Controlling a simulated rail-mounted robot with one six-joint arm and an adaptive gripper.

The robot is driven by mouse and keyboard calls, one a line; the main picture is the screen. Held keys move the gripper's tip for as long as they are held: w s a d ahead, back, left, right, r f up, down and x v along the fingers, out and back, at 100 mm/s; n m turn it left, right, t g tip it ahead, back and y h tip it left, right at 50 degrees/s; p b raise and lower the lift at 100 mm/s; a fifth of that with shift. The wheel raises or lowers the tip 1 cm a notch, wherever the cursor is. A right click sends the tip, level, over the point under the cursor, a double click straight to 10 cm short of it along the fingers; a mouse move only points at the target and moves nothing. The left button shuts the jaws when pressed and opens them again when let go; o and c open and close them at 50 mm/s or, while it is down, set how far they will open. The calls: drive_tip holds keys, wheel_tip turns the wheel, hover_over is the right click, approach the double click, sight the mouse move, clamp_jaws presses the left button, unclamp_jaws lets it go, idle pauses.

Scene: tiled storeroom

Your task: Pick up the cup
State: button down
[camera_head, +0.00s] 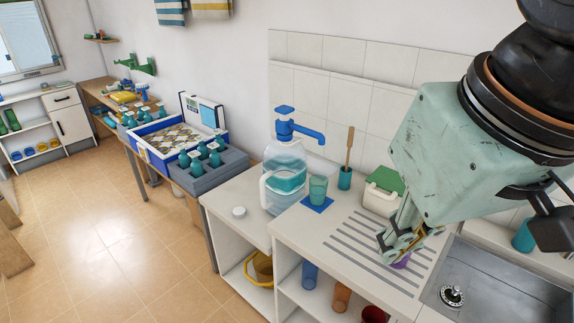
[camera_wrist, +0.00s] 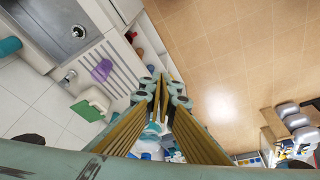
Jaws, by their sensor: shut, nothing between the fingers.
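A green-teal cup (camera_head: 318,190) stands upright on a small blue mat (camera_head: 316,204) beside the water jug. A purple cup (camera_head: 401,262) is on the grooved drainboard, partly hidden behind my gripper in the head view. The purple cup also shows in the wrist view (camera_wrist: 102,70), left of the fingers and apart from them. My gripper (camera_head: 388,248) hangs over the drainboard, tilted, in front of the purple cup. In the wrist view its fingers (camera_wrist: 163,88) are shut and hold nothing.
A water jug (camera_head: 285,172) with a blue pump, a teal holder (camera_head: 345,178) with a wooden-handled tool, and a green-lidded box (camera_head: 383,190) stand on the counter. The sink (camera_head: 495,295) is at right. Blue (camera_head: 309,274) and orange (camera_head: 341,296) cups stand on the shelf below.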

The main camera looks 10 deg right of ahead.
idle(0.4)
drive_tip(key=c, duration=1.6)
unclamp_jaws()
drive_tip(key=w+a+m+t+y+p, duration=0.1)
drive_tip(key=w+a+p, duration=0.15)
drive_tip(key=w, duration=0.95)
drive_tip(key=w+a+m+p, duration=0.1)
drive_tip(key=w+p, duration=0.3)
drive_tip(key=w, duration=0.7)
drive_tip(key=w+a+t+y+p, duration=0.1)
drive_tip(key=w+a+p, duration=0.15)
drive_tip(key=w, duration=0.95)
drive_tip(key=w+d+f+m+h+p, duration=0.2)
drive_tip(key=w+d+f+p, duration=0.25)
drive_tip(key=w+f, duration=0.6)
drive_tip(key=w+d+f+h+p, duration=0.1)
drive_tip(key=w+d+f, duration=0.1)
drive_tip(key=f, duration=0.2)
drive_tip(key=w+d+f+m+h+p, duration=0.1)
drive_tip(key=w+d+f+p, duration=0.1)
drive_tip(key=d+f, duration=0.1)
drive_tip(key=w+d+f+m+h+p, duration=0.1)
drive_tip(key=w+d+f, duration=0.1)
drive_tip(key=d+f, duration=0.1)
drive_tip(key=shift+f+g+p, duration=0.3)
drive_tip(key=shift+f+g, duration=0.1)
drive_tip(key=shift+f, duration=0.45)
